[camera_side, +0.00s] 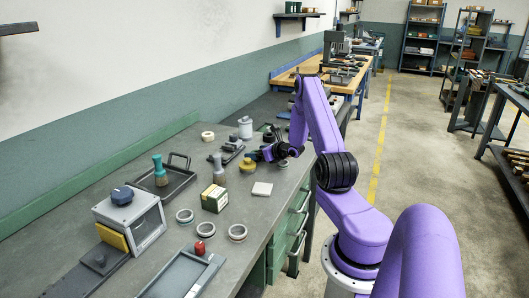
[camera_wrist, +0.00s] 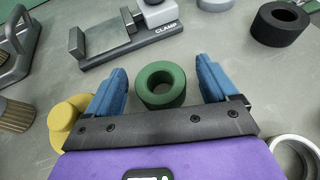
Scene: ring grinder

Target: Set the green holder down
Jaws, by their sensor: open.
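The green holder (camera_wrist: 152,98) is a thick green ring with a round hole, seen in the wrist view between the two blue fingers of my gripper (camera_wrist: 163,66). It appears to rest on the grey bench top. Bench shows between it and each finger, so neither finger touches it. My gripper is open and low over the bench. In the side view my gripper (camera_side: 258,155) is beside the yellow part, and I cannot make out the green holder clearly there.
A grey clamp (camera_wrist: 130,40) lies ahead and a black ring (camera_wrist: 280,24) ahead right. A yellow round part (camera_wrist: 66,116) sits close to the left finger. A pale metal ring (camera_wrist: 295,155) is at right. Several rings and a box (camera_side: 214,198) stand nearer on the bench.

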